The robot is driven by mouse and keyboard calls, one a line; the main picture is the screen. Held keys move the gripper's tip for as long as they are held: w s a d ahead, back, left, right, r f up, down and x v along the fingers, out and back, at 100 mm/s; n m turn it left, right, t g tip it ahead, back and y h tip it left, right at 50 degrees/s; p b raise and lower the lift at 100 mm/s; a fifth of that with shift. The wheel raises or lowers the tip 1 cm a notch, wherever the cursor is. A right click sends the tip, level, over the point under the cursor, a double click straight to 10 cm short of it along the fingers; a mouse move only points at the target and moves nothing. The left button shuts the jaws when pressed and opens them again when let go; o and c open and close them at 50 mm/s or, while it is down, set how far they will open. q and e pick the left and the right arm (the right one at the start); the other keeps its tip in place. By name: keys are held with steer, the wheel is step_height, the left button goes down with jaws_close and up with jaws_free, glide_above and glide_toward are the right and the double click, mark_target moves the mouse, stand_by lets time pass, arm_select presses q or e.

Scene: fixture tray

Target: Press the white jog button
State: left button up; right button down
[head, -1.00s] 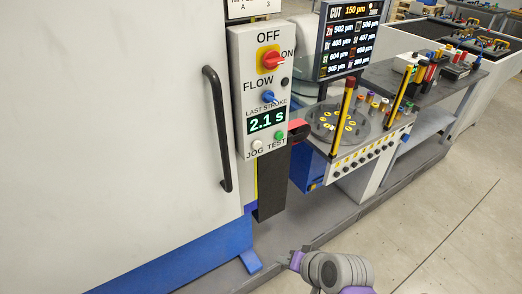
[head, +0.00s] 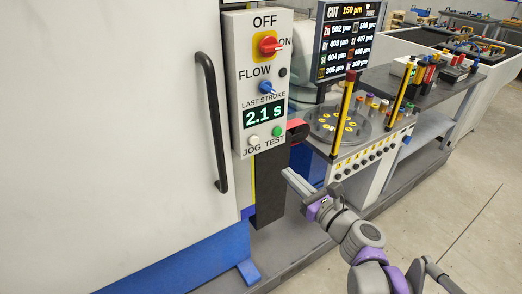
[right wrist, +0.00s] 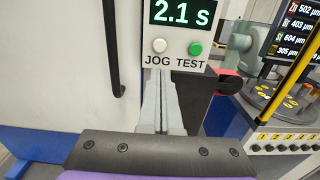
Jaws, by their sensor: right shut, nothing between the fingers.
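The white jog button (head: 253,141) sits at the lower left of the grey control panel (head: 241,75), above the word JOG. It also shows in the right wrist view (right wrist: 160,46). The green test button (head: 277,131) is just to its right, and shows too in the right wrist view (right wrist: 196,48). My right gripper (head: 286,172) is shut and empty, below and to the right of the jog button and apart from it. In the right wrist view its fingers (right wrist: 161,80) point up toward the panel's lower edge, under the JOG label. My left gripper is not in view.
A red rotary switch (head: 269,45), a blue flow knob (head: 267,88) and a display reading 2.1 s (head: 264,115) are above the buttons. A black door handle (head: 212,120) stands to the left. A turntable (head: 337,125) and yellow-black posts (head: 343,113) are to the right.

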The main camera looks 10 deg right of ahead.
mark_target(255, 142)
steer(key=shift+w, duration=0.1)
steer(key=x, duration=1.3)
steer(key=shift+w+a, duration=0.15)
steer(key=shift+w, duration=0.2)
steer(key=shift+w, duration=0.15)
